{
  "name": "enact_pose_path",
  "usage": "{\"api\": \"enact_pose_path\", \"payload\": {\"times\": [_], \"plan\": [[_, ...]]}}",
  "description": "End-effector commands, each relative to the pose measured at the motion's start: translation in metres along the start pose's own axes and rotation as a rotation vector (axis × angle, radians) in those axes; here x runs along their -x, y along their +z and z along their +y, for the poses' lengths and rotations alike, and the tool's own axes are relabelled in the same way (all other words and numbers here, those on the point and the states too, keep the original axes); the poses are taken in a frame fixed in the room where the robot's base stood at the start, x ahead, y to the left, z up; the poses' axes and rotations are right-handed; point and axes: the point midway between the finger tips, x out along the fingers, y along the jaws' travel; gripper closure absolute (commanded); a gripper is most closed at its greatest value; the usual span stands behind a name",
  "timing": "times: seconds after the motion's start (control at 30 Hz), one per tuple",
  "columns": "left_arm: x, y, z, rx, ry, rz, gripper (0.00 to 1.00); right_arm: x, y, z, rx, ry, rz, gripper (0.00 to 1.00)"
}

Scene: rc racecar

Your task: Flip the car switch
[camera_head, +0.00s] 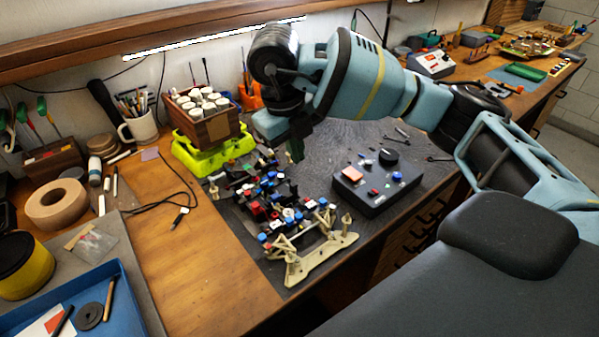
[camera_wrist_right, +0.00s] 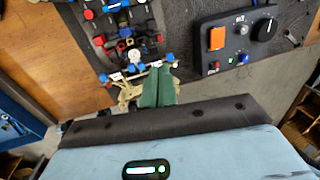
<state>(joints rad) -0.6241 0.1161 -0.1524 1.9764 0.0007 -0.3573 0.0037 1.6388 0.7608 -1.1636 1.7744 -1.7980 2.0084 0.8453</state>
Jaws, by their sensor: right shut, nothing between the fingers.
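The car (camera_head: 270,200) is a bare black chassis with red, blue and white parts on the dark mat. It also shows at the top of the right wrist view (camera_wrist_right: 125,32). My right gripper (camera_head: 296,150) is above the far side of the car. Its green fingers (camera_wrist_right: 158,88) are together and empty, overlapping the car's edge in the wrist view. I cannot tell whether they touch it. A dark control box (camera_head: 375,188) right of the car has an orange square button (camera_wrist_right: 217,38) and a black knob (camera_wrist_right: 264,29). The car's switch cannot be made out. My left gripper is out of view.
A yellow-green holder (camera_head: 205,158) carries a wooden box of white jars (camera_head: 205,115) behind the car. A mug (camera_head: 140,127), tape roll (camera_head: 57,203) and blue tray (camera_head: 110,280) are on the left.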

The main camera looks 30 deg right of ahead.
Motion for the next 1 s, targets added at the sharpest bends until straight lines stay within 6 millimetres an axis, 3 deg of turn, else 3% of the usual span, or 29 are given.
{"api": "enact_pose_path", "payload": {"times": [0.13,0.7,1.0], "plan": [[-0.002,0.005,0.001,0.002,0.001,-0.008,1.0,-0.023,-0.001,0.001,0.002,0.001,0.008,1.0],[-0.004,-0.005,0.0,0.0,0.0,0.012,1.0,-0.118,-0.001,0.0,0.0,0.001,0.004,1.0],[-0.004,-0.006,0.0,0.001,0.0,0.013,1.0,-0.136,-0.001,0.001,0.002,0.002,0.001,1.0]]}}
